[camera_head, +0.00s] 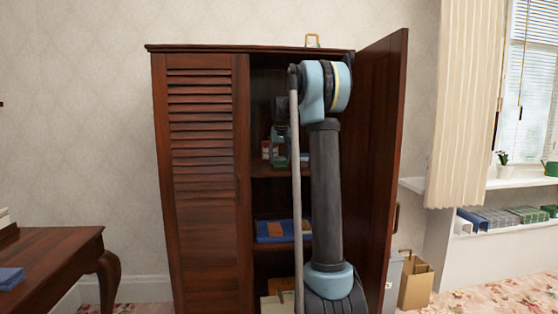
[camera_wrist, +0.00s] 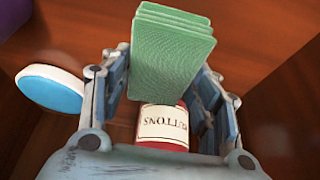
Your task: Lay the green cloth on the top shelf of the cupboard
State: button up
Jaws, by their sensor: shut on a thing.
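The cupboard (camera_head: 200,130) is dark wood with its right door (camera_head: 385,150) wide open and its louvred left door closed. Its highest visible shelf board (camera_head: 268,172) is partly hidden behind my arm. My gripper (camera_head: 280,132) is inside the opening, above that shelf. In the wrist view my gripper (camera_wrist: 167,75) is shut on the folded green cloth (camera_wrist: 172,48), a stack of several layers sticking out past the fingers. In the head view I cannot clearly make out the cloth.
A round blue-and-white thing (camera_wrist: 50,90) is left of the fingers. A blue item with an orange top (camera_head: 275,231) lies on the lower shelf. The open door bounds the right side.

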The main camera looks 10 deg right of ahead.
jog(key=o, duration=1.1)
jog(key=shift+r, duration=0.1)
jog(key=v, duration=1.2)
jog(key=s+f, duration=0.3)
jog(key=s, duration=0.5)
jog(key=s+f, duration=0.3)
jog(key=s, duration=0.5)
jog(key=s+f, duration=1)
jog(key=s, duration=0.2)
jog(key=s+f+g, duration=0.1)
jog(key=s+f, duration=1)
jog(key=s, duration=0.1)
jog(key=s+f+g, duration=0.1)
jog(key=s+f, duration=0.9)
jog(key=s, duration=0.2)
jog(key=shift+s+d+f, duration=0.35)
jog(key=shift+s+d, duration=0.05)
